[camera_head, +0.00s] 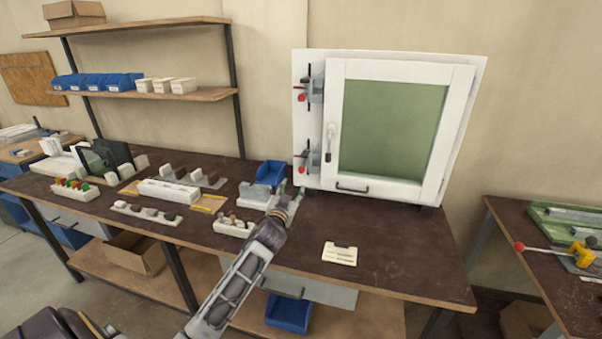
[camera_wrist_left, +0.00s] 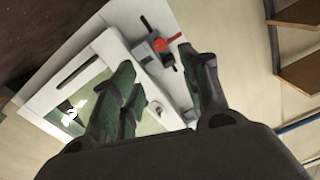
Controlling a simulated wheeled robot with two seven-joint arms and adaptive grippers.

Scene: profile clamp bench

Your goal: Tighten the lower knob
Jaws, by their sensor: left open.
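A white panel (camera_head: 300,125) with a framed green window stands upright at the back of the bench. The upper clamp (camera_head: 314,88) and the lower clamp (camera_head: 312,158) sit on its left side, each with red and black parts. The lower clamp's red knob (camera_head: 299,170) is near my left gripper (camera_head: 292,191), which is in front of and below it. In the left wrist view a clamp (camera_wrist_left: 152,57) with a red knob (camera_wrist_left: 160,44) shows beyond the fingers. My right gripper is out of view.
The dark bench (camera_head: 400,245) is clear at the right, apart from a small cream card (camera_head: 340,254). A blue bin (camera_head: 270,174) and white blocks stand left of the gripper. A second bench (camera_head: 560,290) is at the far right.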

